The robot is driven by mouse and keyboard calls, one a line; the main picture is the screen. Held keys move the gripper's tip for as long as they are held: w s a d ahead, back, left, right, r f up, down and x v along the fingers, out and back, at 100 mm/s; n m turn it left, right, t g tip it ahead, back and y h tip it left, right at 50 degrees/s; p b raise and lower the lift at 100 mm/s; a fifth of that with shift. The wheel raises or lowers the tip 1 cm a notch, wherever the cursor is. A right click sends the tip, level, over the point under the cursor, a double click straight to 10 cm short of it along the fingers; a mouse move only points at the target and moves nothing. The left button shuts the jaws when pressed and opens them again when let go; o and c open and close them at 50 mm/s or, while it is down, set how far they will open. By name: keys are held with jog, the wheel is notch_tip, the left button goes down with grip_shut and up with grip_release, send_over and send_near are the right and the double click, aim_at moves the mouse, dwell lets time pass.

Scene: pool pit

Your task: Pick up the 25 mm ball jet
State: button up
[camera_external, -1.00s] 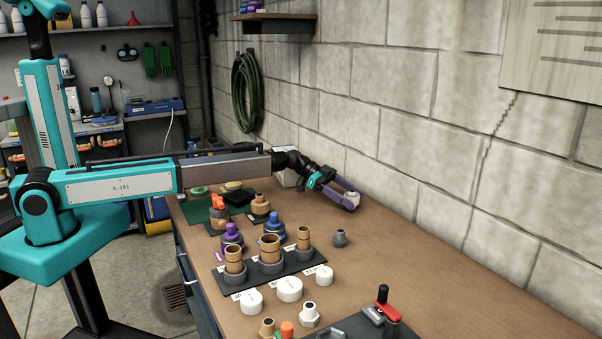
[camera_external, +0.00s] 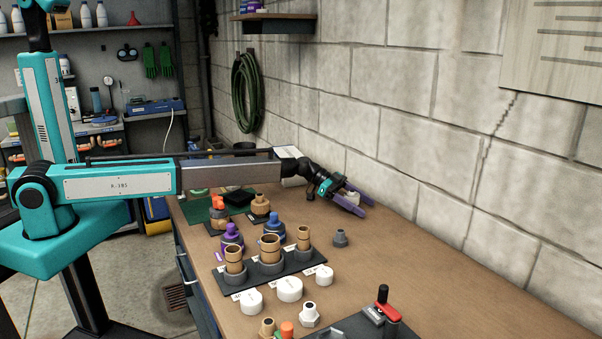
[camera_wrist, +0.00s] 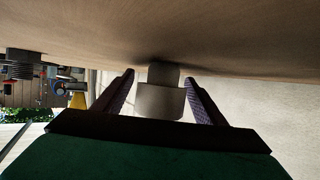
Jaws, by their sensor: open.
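A pale two-step fitting (camera_wrist: 160,100), with a wide part and a narrower part, sits between my fingers in the wrist view. It also shows as a small whitish piece (camera_external: 351,197) near the wall in the external view. I cannot read a size on it or tell whether it is the 25 mm ball jet. My gripper (camera_external: 364,209) is open, with one purple finger on each side of the fitting; it also shows in the wrist view (camera_wrist: 160,74). Both fingers look apart from the fitting. Its narrower end appears at the brown bench top.
A dark rack (camera_external: 222,281) holds several brown-topped fittings on the bench (camera_external: 440,300). White caps (camera_external: 290,289) lie in front of it. A grey fitting (camera_external: 340,238) stands alone nearby. The block wall (camera_external: 420,180) is close behind my gripper. The bench's right side is mostly clear.

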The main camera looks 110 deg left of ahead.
jog(key=c, duration=1.1)
jog(key=shift+r+b, duration=0.75)
jog(key=shift+r, duration=0.7)
jog(key=shift+s+d+r, duration=0.1)
jog(key=shift+s+r, duration=0.05)
jog(key=shift+r, duration=0.15)
jog(key=s+d+b, duration=0.1)
jog(key=s+d, duration=0.1)
jog(key=s, duration=0.2)
jog(key=s+d+r+b, duration=0.1)
jog(key=s+d, duration=0.2)
jog(key=s, duration=0.2)
jog(key=s+d+b, duration=0.2)
jog(key=s, duration=0.2)
jog(key=shift+s+d+r, duration=0.25)
jog(key=shift+s+d, duration=0.05)
jog(key=shift+s, duration=0.05)
